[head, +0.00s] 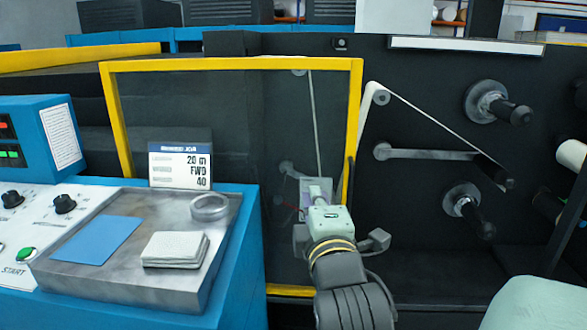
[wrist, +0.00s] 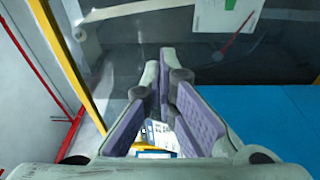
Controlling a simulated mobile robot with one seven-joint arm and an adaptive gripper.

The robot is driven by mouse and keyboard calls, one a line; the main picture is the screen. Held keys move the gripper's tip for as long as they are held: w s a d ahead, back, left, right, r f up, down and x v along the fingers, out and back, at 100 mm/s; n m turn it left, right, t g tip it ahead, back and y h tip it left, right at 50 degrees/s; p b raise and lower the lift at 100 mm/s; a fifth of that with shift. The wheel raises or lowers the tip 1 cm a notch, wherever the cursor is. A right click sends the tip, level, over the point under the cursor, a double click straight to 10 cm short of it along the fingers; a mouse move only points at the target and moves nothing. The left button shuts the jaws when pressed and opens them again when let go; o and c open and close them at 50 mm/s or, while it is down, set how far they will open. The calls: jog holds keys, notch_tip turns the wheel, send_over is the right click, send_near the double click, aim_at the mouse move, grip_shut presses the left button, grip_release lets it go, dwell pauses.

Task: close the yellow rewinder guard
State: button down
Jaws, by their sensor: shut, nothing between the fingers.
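The yellow rewinder guard (head: 232,65) is a yellow frame around a see-through dark panel, upright in the middle of the head view. A dark upright handle-like part (head: 349,183) sits on its right edge. I cannot tell how far the guard stands from its shut position. My gripper (head: 317,190) is in front of the panel's lower right, just left of that edge, and hides part of the frame. In the wrist view the shut, empty fingers (wrist: 160,65) point at the panel, and a yellow bar (wrist: 62,50) runs along the left. Contact cannot be told.
A blue console with a grey tray (head: 120,285) stands at the left front, holding a blue sheet (head: 97,240), a stack of white pads (head: 175,249) and a tape roll (head: 209,207). Black roll spindles (head: 497,104) stick out at the right. A pale green rounded thing (head: 535,303) fills the lower right corner.

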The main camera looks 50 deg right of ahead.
aim_at(338, 179)
jog(key=shift+g+h, duration=0.3)
jog(key=shift+g, duration=0.1)
jog(key=shift+w+d+f+p, duration=0.1)
jog(key=shift+w+d+p, duration=0.5)
jog(key=shift+d, duration=1.05)
jog(key=shift+w+d+f+p, duration=0.1)
jog(key=shift+w+d+p, duration=0.2)
jog(key=shift+d+p, duration=0.9)
jog(key=shift+w+d+f+p, duration=0.1)
jog(key=shift+w+d+p, duration=0.3)
jog(key=shift+d, duration=1.65)
